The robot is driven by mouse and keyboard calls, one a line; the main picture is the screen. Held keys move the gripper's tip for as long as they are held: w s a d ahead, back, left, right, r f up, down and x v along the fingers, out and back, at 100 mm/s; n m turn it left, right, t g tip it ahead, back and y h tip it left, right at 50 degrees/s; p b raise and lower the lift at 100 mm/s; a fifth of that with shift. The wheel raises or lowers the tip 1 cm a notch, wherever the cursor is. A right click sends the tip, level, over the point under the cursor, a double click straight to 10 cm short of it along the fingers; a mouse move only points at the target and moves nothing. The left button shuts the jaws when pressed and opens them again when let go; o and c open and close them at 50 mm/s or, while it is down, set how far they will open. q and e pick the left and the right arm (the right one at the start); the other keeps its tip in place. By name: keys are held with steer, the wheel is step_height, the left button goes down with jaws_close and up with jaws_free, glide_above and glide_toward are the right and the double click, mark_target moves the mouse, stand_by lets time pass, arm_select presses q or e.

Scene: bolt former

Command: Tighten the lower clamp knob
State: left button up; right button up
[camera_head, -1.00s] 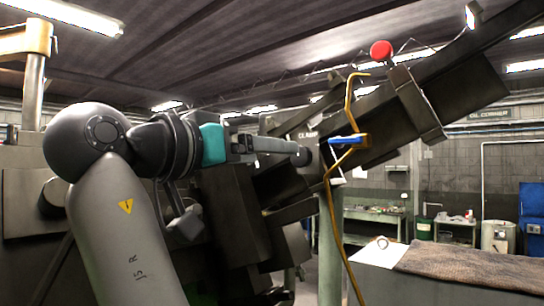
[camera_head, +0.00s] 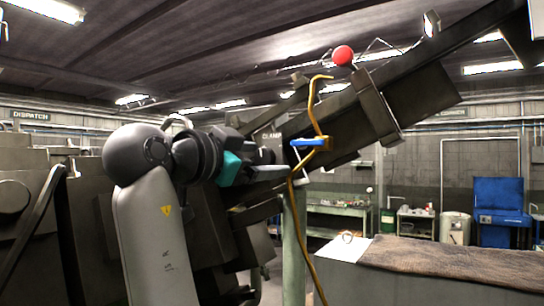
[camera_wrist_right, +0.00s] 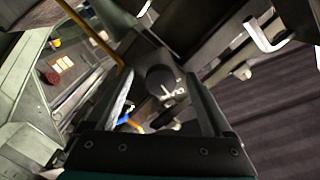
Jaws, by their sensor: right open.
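A dark round knob (camera_wrist_right: 160,78) shows in the right wrist view, between and beyond my fingertips; I take it for the clamp knob. My right gripper (camera_wrist_right: 158,84) is open, with one finger on either side of the knob's outline and nothing held. I cannot tell whether the fingers touch it. In the head view my right gripper (camera_head: 298,173) reaches right towards the dark machine (camera_head: 222,240), below a partly covered "CLAMP" sign (camera_head: 270,137). The knob cannot be made out there. My left gripper is not in view.
A yellow-brown hose (camera_head: 304,235) with a blue lever (camera_head: 309,142) hangs just right of my right gripper, before a pale green post. A red ball (camera_head: 342,55) tops a lever above. A bench with a brown mat (camera_head: 450,262) stands at right.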

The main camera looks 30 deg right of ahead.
steer(key=shift+s+a+m, duration=0.1)
steer(key=shift+a+m, duration=0.1)
steer(key=shift+m, duration=0.9)
steer(key=shift+f+m+b, duration=0.15)
steer(key=shift+m+b, duration=0.35)
steer(key=shift+m, duration=0.1)
steer(key=shift+m+b, duration=0.35)
steer(key=shift+m, duration=0.85)
steer(key=shift+c, duration=0.2)
jaws_close()
